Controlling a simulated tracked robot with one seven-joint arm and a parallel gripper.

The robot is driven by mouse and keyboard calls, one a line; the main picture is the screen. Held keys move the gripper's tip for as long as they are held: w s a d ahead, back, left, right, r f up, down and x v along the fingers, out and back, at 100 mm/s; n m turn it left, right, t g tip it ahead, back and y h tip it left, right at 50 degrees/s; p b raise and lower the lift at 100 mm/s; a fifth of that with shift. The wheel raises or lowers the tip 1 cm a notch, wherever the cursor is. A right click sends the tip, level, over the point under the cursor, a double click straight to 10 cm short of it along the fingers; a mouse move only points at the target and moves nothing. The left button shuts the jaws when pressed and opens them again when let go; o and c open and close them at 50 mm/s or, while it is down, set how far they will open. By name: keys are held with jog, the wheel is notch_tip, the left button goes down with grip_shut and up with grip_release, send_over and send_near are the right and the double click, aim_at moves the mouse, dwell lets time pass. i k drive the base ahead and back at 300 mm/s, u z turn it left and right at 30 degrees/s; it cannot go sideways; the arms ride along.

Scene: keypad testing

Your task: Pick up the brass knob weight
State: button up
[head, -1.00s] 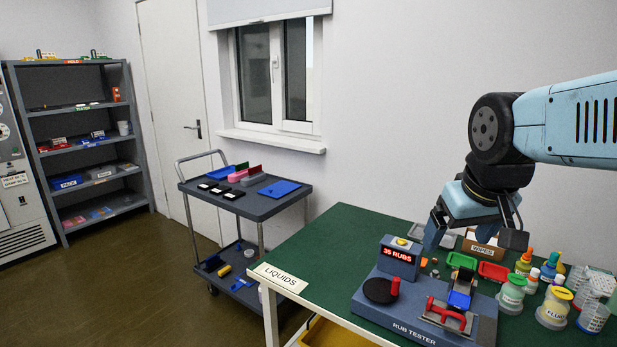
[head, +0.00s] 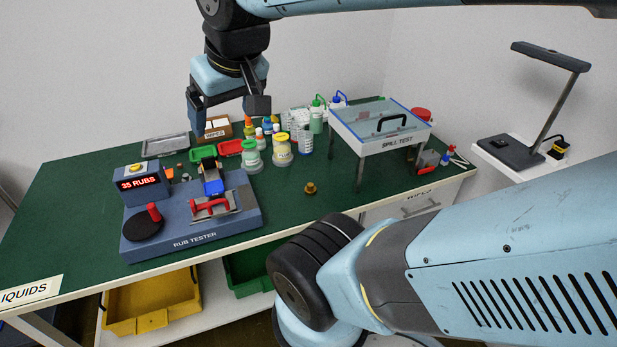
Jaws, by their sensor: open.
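The brass knob weight (head: 310,188) stands alone on the green bench top (head: 335,196), right of the rub tester (head: 190,222) and left of the spill test stand. It is small, with a rounded top. My gripper (head: 228,119) is open and empty, pointing down above the back of the rub tester. It is higher than the weight and to its left in the head view, well apart from it. Nothing hides the weight.
The spill test stand (head: 381,127) on thin legs is right of the weight. Several bottles and jars (head: 282,152) stand behind it. A lamp (head: 540,110) is at the far right. A yellow bin (head: 150,303) is below the bench. Bare bench surrounds the weight.

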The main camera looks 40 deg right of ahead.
aim_at(310, 190)
jog(key=z, duration=0.95)
